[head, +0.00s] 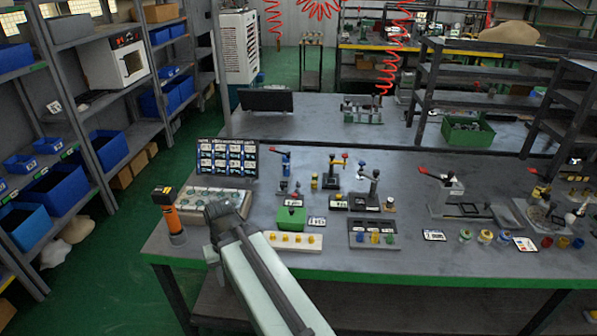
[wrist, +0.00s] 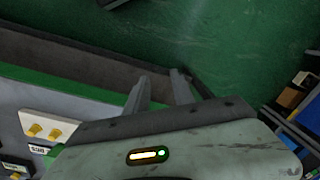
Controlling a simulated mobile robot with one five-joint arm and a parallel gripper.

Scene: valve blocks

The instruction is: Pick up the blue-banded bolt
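The grey worktable (head: 330,262) holds a green box (head: 291,217), valve fixtures and several small coloured pieces. An orange and black tool (head: 168,215) stands upright at the left corner. Shelves with blue bins (head: 55,188) line the left, with green floor between.

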